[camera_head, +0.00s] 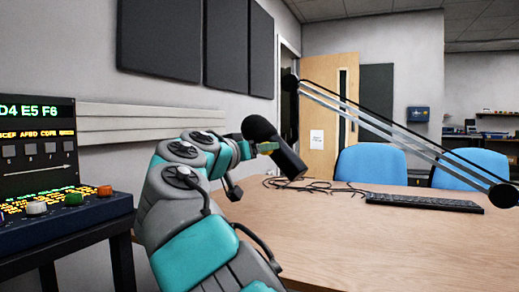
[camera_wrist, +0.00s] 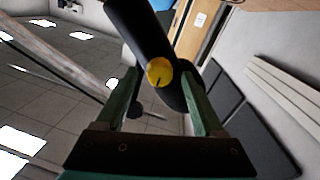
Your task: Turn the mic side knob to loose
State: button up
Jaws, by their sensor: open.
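The black microphone (camera_head: 279,149) hangs tilted over the table in the head view, at the end of a boom arm. In the wrist view the dark microphone body (camera_wrist: 142,28) runs down from the top. Its side knob (camera_wrist: 159,71) is a yellow disc with a dark mark near its lower edge. My gripper (camera_wrist: 165,92) is open, with one green finger on each side of the knob and a gap to it. In the head view my gripper (camera_head: 258,148) is at the microphone, with its fingers partly hidden. I cannot tell whether a finger touches the microphone.
The boom arm (camera_head: 385,135) crosses to the right over the wooden table (camera_head: 350,240). A black keyboard (camera_head: 422,202) and loose cables (camera_head: 315,186) lie on the table. Two blue chairs (camera_head: 371,164) stand behind. A control panel with knobs (camera_head: 60,220) is at left.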

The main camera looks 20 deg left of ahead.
jog(key=shift+c, duration=0.2)
grip_shut()
dwell(0.3)
